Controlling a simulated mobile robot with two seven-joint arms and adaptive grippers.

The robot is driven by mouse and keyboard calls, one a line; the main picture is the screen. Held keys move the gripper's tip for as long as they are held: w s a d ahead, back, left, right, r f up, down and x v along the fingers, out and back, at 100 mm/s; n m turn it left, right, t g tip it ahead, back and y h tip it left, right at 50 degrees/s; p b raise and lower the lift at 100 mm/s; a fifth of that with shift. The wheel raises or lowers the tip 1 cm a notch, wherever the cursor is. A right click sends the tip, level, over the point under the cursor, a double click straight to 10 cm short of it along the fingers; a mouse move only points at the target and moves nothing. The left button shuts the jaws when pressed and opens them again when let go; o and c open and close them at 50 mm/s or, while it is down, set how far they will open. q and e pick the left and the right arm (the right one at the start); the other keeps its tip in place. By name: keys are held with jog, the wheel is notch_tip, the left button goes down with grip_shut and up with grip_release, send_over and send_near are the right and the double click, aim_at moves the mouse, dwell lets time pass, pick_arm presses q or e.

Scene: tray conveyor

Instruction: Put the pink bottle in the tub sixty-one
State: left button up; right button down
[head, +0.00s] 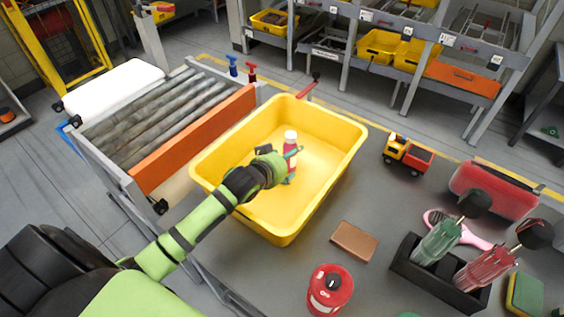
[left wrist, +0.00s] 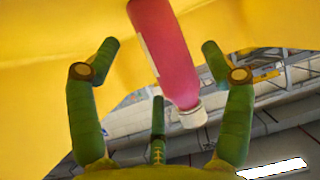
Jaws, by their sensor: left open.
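The pink bottle (head: 291,149) has a white cap and appears upright inside the yellow tub (head: 345,130) in the head view. My left gripper (head: 283,167) reaches over the tub's near left rim and is beside the bottle. In the left wrist view, the bottle (left wrist: 163,45) shows between the spread green fingers of my left gripper (left wrist: 158,62), which is open. A gap shows between the bottle and the fingers there. The bottle's base is cut off in that view. I can read no number on the tub. My right gripper is not in view.
The tub stands on a grey table beside a roller conveyor (head: 160,115) with an orange side. A toy truck (head: 408,154), a brown block (head: 354,241), a red canister (head: 330,289) and a black caddy (head: 440,279) stand right of it. Shelves with yellow bins are behind.

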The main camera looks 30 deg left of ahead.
pick_arm(q)
jog(key=shift+v, duration=2.1)
